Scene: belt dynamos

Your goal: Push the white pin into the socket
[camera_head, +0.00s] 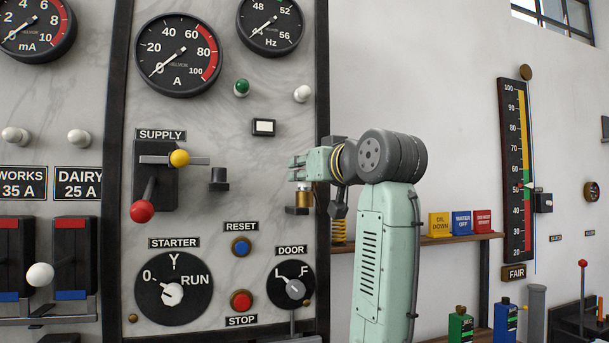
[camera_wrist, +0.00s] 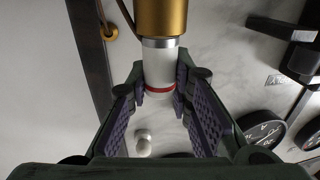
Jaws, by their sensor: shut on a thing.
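In the wrist view, the white pin (camera_wrist: 159,68) with a red ring stands between the fingers of my gripper (camera_wrist: 158,88), which is shut on it. The pin lines up with the brass socket (camera_wrist: 161,16) and meets its silver rim; how deep it sits I cannot tell. In the head view, my gripper (camera_head: 300,168) is beside the right edge of the marble panel, just above the brass socket (camera_head: 304,195). The socket stands on a small black bracket (camera_head: 297,211).
The panel (camera_head: 230,190) carries a SUPPLY lever (camera_head: 142,210), a black block (camera_head: 219,180), a DOOR knob (camera_head: 295,289) and gauges (camera_head: 178,55). A dark post (camera_head: 322,120) edges it. A white knob (camera_head: 303,93) lies above my gripper. A shelf (camera_head: 470,238) stands to the right.

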